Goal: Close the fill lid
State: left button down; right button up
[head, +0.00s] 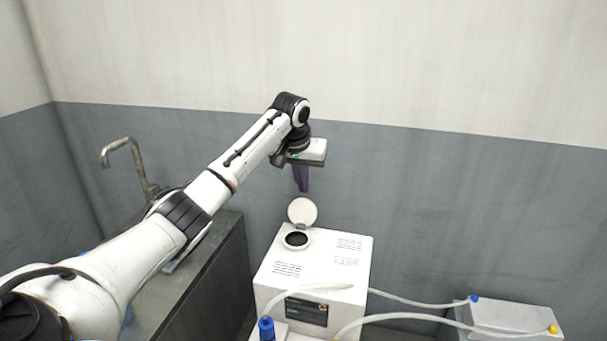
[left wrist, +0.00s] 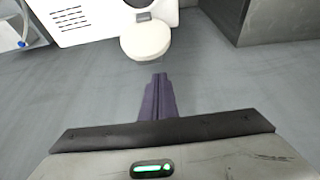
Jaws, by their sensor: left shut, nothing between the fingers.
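The fill lid (head: 302,211) is a round white disc standing open at the back of the fill opening (head: 296,239) on top of a white box-shaped machine (head: 335,252). The lid also shows in the left wrist view (left wrist: 146,41), beside the machine's top (left wrist: 85,14). My left gripper (head: 302,189) is above and behind the lid, its purple fingers pointing down, apart from it. The fingers (left wrist: 158,78) are shut and empty in the left wrist view. My right gripper is in neither view.
A dark counter (head: 205,282) with a tap (head: 128,150) stands at the left. Pale hoses (head: 415,303) run from the machine to a grey box (head: 515,317) at the lower right. A grey and white wall (head: 450,180) is behind.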

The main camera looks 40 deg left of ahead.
pick_arm(q)
jog(key=shift+s+d, duration=0.3)
jog(key=shift+s, duration=0.2)
jog(key=shift+s+d, duration=0.25)
jog(key=shift+s, duration=0.25)
dwell(1.1)
